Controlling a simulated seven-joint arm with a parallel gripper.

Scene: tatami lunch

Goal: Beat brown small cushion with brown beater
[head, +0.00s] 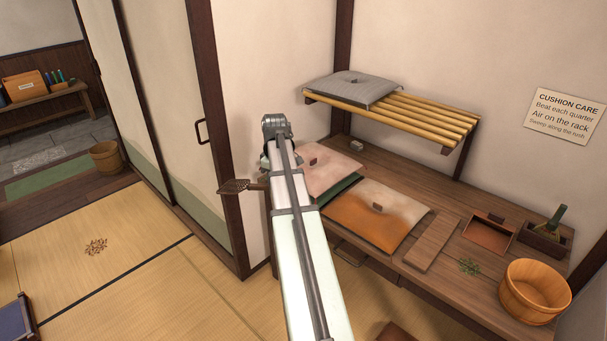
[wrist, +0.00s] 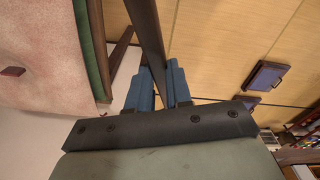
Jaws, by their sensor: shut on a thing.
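My arm hides the gripper in the head view. An orange-brown cushion (head: 365,217) with a pale patch toward its upper right lies on the wooden bench. The beater is apart from it. A pinkish cushion (head: 325,168) lies behind it; its edge fills the wrist view's left (wrist: 40,45).
A slatted rack (head: 435,117) with a grey cushion (head: 352,87) hangs above the bench (head: 432,245). Brown scraps (head: 96,247) lie on open tatami (head: 150,230).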

